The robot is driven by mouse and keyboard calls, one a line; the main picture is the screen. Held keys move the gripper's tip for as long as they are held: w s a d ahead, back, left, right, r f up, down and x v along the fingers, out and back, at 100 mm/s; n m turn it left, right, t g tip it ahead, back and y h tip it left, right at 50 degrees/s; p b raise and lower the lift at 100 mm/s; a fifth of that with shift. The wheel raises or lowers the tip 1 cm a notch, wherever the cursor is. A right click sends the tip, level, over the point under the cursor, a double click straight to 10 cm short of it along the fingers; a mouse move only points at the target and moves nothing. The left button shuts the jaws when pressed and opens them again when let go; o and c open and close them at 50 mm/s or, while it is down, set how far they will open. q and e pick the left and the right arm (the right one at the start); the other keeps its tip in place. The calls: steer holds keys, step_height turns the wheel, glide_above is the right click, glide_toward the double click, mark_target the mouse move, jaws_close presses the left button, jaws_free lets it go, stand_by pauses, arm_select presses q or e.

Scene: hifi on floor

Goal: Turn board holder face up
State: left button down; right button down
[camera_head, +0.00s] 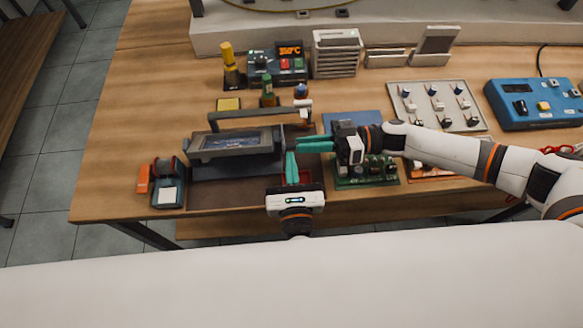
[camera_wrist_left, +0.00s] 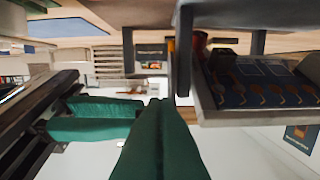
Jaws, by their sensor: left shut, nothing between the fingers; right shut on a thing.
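The board holder (camera_head: 237,143) is a dark grey frame with a bar along its back, at the left middle of the bench. It looks raised and tilted above a dark mat, with a bluish board inside. In the left wrist view the holder (camera_wrist_left: 206,112) is at the right, with the board's dark printed face visible. My right gripper (camera_head: 302,145) comes from the right, shut at the holder's right end; the exact contact is hidden. My left gripper (camera_head: 289,154) points away from me, shut and empty, close beside the right fingertips. Its green fingers (camera_wrist_left: 158,105) fill the lower middle of its wrist view.
A small orange and grey device (camera_head: 168,184) stands left of the holder. Bottles and a control box (camera_head: 278,64) are behind. A green circuit board (camera_head: 366,179) lies under my right gripper. A knob panel (camera_head: 437,105) and blue box (camera_head: 535,103) are at right.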

arm_select(q)
steer(key=shift+w+r, duration=0.4)
steer(key=shift+r, duration=0.2)
arm_select(e)
steer(key=c, duration=1.4)
jaws_free()
arm_select(q)
steer(key=shift+f, duration=0.1)
arm_select(e)
steer(key=shift+d, duration=0.15)
